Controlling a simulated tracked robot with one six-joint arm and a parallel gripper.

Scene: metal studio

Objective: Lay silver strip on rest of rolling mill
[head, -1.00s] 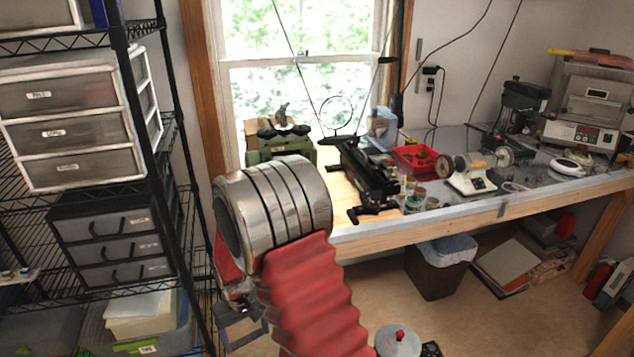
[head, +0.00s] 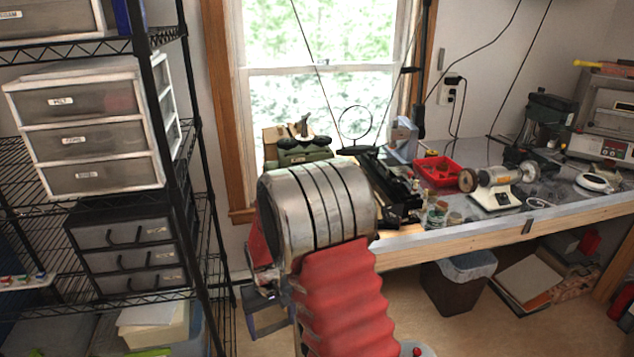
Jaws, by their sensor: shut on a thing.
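A green machine (head: 297,151) with two dark round parts on top stands at the bench's left end, by the window. It looks like the rolling mill, but its front and any rest on it are hidden behind my arm. I cannot make out the silver strip. My gripper and its fingertips do not show. My arm's large metal joint and red bellows fill the middle foreground, in front of the machine.
A wire shelf with drawer units (head: 88,139) stands at left. A bin (head: 457,284) sits below the bench.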

